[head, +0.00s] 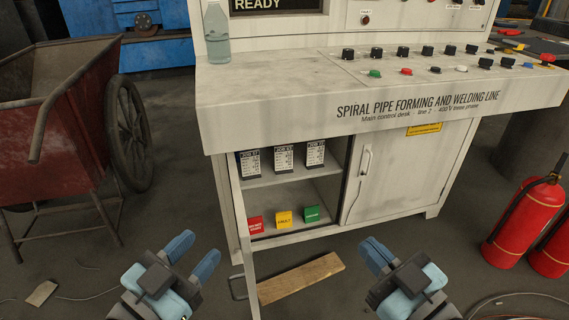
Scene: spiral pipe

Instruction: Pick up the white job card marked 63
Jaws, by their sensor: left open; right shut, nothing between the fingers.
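Three white job cards with dark headers stand side by side on the upper shelf of the desk's open cabinet: a left card (250,163), a middle card (284,158) and a right card (315,153). Their numbers are too small to read, so I cannot tell which is marked 63. My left gripper (201,244) is open and empty, in front of and below the shelves, to the left of the cabinet opening. My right gripper (370,246) is shut and empty, in front of the closed right cabinet door. Both grippers are apart from the cards.
Red (255,224), yellow (284,219) and green (312,214) blocks sit on the lower shelf. The cabinet's open left door (243,235) swings towards me, between my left gripper and the shelves. A wooden plank (300,279) lies on the floor. Fire extinguishers (525,220) stand at right.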

